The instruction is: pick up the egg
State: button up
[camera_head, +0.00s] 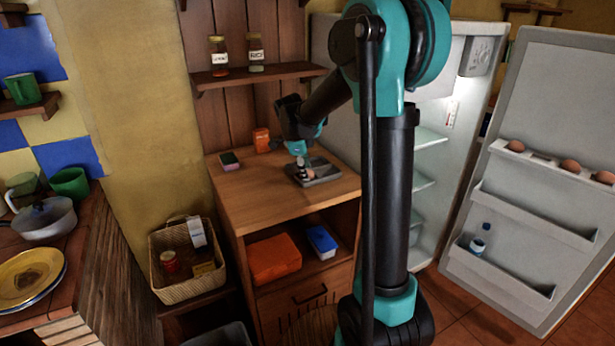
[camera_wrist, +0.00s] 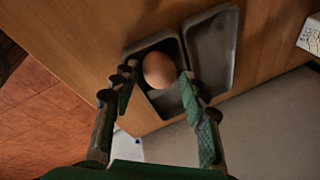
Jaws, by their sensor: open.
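A brown egg (camera_wrist: 159,70) lies in one compartment of a dark grey divided tray (camera_wrist: 209,50) in the wrist view. The tray (camera_head: 325,174) sits on the wooden cabinet top in the head view, where the egg (camera_head: 310,175) shows small beside my gripper (camera_head: 301,168). My gripper (camera_wrist: 157,90) is open in the wrist view, with one finger on each side of the egg. The egg shows between the fingertips; I cannot tell whether either finger touches it. Nothing is held.
The wooden cabinet top (camera_head: 250,191) is clear to the left of the tray, with a small dark device (camera_head: 229,160) and an orange box (camera_head: 261,140) towards the back. An open fridge door (camera_head: 535,150) at the right holds several eggs on its top shelf.

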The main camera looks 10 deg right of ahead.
jog(key=shift+x, duration=0.95)
jog(key=c, duration=0.4)
jog(key=shift+r, duration=0.1)
